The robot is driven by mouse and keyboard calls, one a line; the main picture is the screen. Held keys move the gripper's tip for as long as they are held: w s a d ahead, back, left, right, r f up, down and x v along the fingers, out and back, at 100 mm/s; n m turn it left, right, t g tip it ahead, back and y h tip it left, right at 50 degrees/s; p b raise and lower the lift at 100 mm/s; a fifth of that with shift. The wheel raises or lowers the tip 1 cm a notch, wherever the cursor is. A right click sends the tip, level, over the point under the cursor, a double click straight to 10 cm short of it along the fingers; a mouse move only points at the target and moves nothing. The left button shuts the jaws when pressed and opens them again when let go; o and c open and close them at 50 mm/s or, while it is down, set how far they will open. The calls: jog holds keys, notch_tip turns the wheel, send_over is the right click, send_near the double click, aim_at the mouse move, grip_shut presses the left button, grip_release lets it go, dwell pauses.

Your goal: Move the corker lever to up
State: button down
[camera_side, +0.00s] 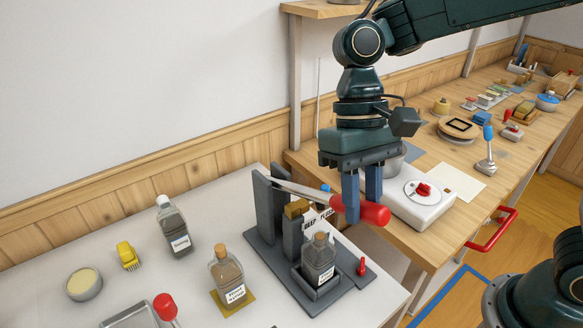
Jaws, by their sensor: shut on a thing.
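The corker (268,222) is a dark grey stand with two uprights on a flat base at the right of the white table. Its lever (310,192) is a metal bar with a red handle (374,214); it slopes down from the uprights to the right. My gripper (361,218) points down and is shut on the lever near the red handle. A corked jar (319,260) with a white label stands in the corker's holder, below the lever. A brown block (298,208) sits under the bar. The fingers hide part of the lever.
A corked jar (228,272) stands on a yellow mat left of the corker. A grey jar (174,228), yellow brush (128,256) and round dish (84,284) are farther left. A white device with a red knob (423,190) stands on the wooden bench behind my gripper.

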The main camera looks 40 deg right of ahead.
jog(key=shift+w+a+r+g, duration=0.1)
jog(key=shift+w+r+g, duration=0.25)
jog(key=shift+r, duration=0.5)
jog(key=c, duration=1.1)
grip_release()
jog(key=shift+c, duration=0.2)
jog(key=shift+s+f, duration=0.1)
jog(key=shift+f, duration=0.15)
